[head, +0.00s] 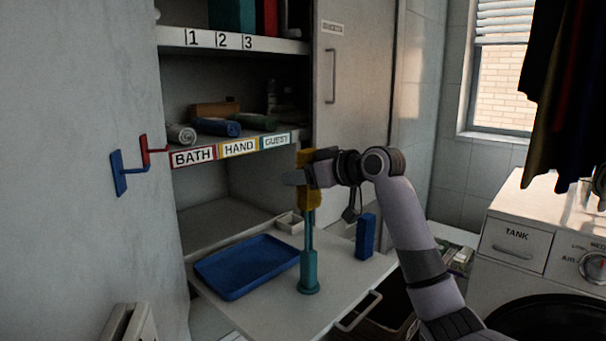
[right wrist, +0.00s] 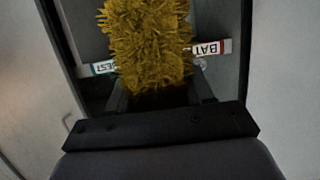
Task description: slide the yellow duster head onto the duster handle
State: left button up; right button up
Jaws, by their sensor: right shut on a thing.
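The yellow duster head (head: 310,198) is upright in the head view, and my right gripper (head: 304,178) is shut on it from the right. In the right wrist view the bristly yellow head (right wrist: 146,42) fills the space in front of the gripper. The teal duster handle (head: 308,270) stands upright on the pull-out board, on its round base. The head is in line above the handle, and its lower end meets or overlaps the handle's upper part. I cannot tell how far the handle goes inside it. My left gripper is not in view.
A blue tray (head: 205,272) lies on the board (head: 262,318) left of the handle. A blue block (head: 366,236) stands to the right and a small white box (head: 290,222) behind. Labelled shelves (head: 232,46) rise behind. A washer (head: 518,240) is at right.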

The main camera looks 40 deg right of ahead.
aim_at(303, 209)
jog(key=shift+f+b, duration=1.1)
jog(key=shift+f, duration=0.7)
jog(key=shift+f+b, duration=0.4)
jog(key=shift+f, duration=0.35)
jog(key=shift+f+b, duration=0.85)
jog(key=shift+f, duration=0.6)
jog(key=shift+f+b, duration=0.3)
jog(key=shift+f, duration=0.25)
jog(key=shift+f+b, duration=0.4)
jog(key=shift+f, duration=0.3)
jog(key=o, duration=1.1)
